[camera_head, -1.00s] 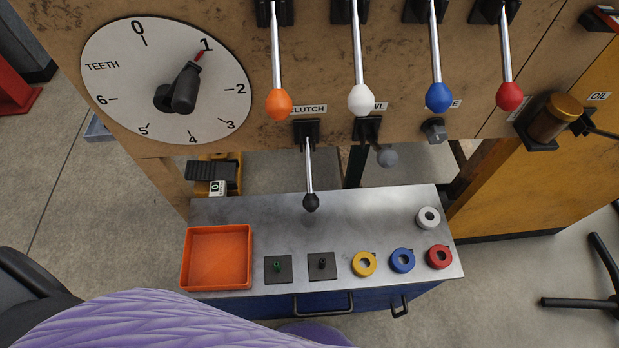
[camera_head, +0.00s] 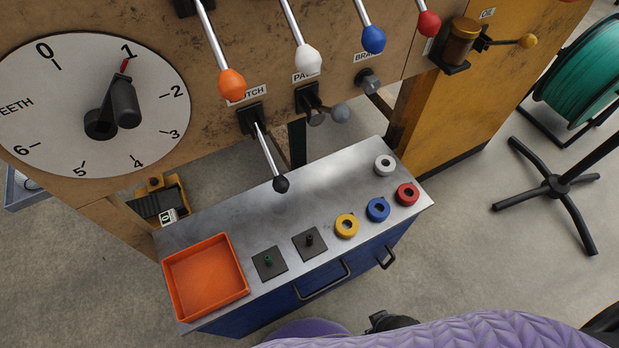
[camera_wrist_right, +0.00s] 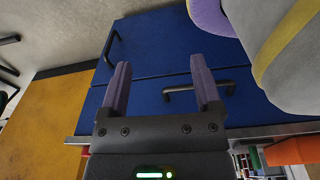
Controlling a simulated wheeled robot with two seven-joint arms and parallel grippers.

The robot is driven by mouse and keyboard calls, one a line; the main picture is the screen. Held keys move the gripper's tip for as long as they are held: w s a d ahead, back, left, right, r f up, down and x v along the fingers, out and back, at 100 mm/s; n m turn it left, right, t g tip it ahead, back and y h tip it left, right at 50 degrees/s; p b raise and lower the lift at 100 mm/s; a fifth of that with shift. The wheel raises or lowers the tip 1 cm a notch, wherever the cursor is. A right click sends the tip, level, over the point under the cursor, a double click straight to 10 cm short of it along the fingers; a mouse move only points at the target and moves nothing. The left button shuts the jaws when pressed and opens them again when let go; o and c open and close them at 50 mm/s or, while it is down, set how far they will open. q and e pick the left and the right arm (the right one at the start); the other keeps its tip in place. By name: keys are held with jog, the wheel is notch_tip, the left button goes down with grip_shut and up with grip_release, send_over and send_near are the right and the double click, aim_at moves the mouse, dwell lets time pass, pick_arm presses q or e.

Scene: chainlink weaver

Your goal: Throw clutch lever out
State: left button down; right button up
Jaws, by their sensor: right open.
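The clutch lever (camera_head: 268,155) is a thin metal rod with a black ball knob. It comes out of a black bracket under the CLUTCH label on the brown panel and slopes down over the steel bench top. No gripper touches it. My right gripper (camera_wrist_right: 158,68) is open and empty in the right wrist view, with blue cabinet fronts and black handles beyond its fingers. My left gripper is out of view.
Orange (camera_head: 231,83), white (camera_head: 308,58), blue (camera_head: 373,39) and red (camera_head: 429,22) knobbed levers hang above. A TEETH dial (camera_head: 60,80) points at 1. The bench (camera_head: 225,215) holds an orange tray (camera_head: 170,290) and several coloured rings. A black-legged stand (camera_head: 560,185) is at right.

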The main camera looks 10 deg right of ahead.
jog(key=w+a+r+t+y+b, duration=0.1)
jog(key=w+a+r+t+b, duration=0.15)
jog(key=w+r, duration=0.8)
jog(key=n+t+y, duration=0.4)
jog(key=t+y, duration=0.1)
jog(key=t, duration=0.8)
send_near(277, 176)
notch_tip(277, 176, down, 3)
jog(key=shift+t, duration=0.25)
jog(key=b+x, duration=0.3)
jog(key=x, duration=0.6)
jog(key=shift+w+r, duration=0.15)
jog(key=shift+w, duration=0.1)
jog(key=shift+w+a+r, duration=0.15)
jog(key=shift+w+a, duration=0.05)
jog(key=shift+w, duration=0.35)
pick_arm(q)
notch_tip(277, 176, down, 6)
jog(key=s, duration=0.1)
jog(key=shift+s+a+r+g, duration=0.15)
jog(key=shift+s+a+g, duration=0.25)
